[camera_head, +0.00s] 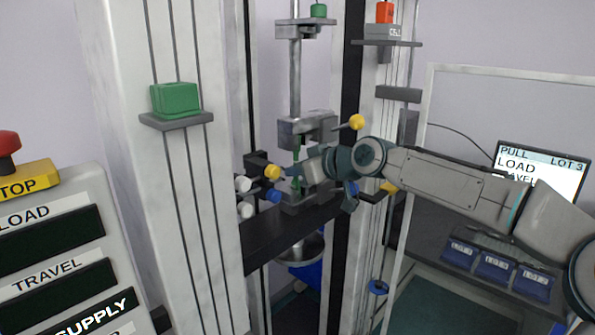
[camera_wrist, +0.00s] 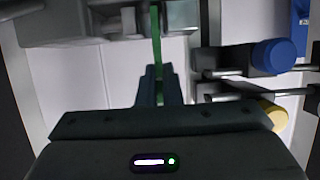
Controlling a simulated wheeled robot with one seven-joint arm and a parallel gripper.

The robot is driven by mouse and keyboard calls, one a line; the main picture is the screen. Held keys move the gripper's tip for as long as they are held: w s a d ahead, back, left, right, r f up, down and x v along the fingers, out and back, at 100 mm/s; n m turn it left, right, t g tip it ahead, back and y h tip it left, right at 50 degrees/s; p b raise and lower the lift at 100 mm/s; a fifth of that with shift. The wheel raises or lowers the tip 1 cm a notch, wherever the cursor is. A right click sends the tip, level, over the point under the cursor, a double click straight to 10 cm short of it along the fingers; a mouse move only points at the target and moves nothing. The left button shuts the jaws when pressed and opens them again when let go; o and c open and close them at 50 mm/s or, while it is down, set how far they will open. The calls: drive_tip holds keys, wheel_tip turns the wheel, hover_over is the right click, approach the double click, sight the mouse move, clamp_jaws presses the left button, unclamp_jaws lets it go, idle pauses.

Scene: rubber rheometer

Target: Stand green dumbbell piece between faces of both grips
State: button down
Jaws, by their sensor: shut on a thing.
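The green dumbbell piece (camera_head: 296,158) is a thin upright strip between the upper grip (camera_head: 307,128) and the lower grip (camera_head: 300,202) of the tall test frame. My gripper (camera_head: 297,173) reaches in from the right and is shut on the piece about midway between the grips. In the wrist view the green strip (camera_wrist: 156,38) runs from my fingertips (camera_wrist: 156,82) to the top edge, passing between grey metal blocks. I cannot tell whether the grip faces touch it. Its ends are hidden.
Yellow (camera_head: 272,171) and blue (camera_head: 272,195) knobs sit close left of my gripper. A yellow-ended handle (camera_head: 355,122) sticks out right of the upper grip. The white frame column (camera_head: 165,220) stands left. A dark ledge (camera_head: 290,232) lies below.

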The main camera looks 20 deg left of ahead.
drive_tip(key=c, duration=1.5)
unclamp_jaws()
drive_tip(key=shift+f, duration=0.1)
drive_tip(key=shift+d, duration=0.1)
drive_tip(key=shift+s+d, duration=0.1)
drive_tip(key=shift+d, duration=0.2)
drive_tip(key=shift+b+v, duration=1.8)
drive_tip(key=shift+v, duration=4.7)
drive_tip(key=shift+a, duration=0.1)
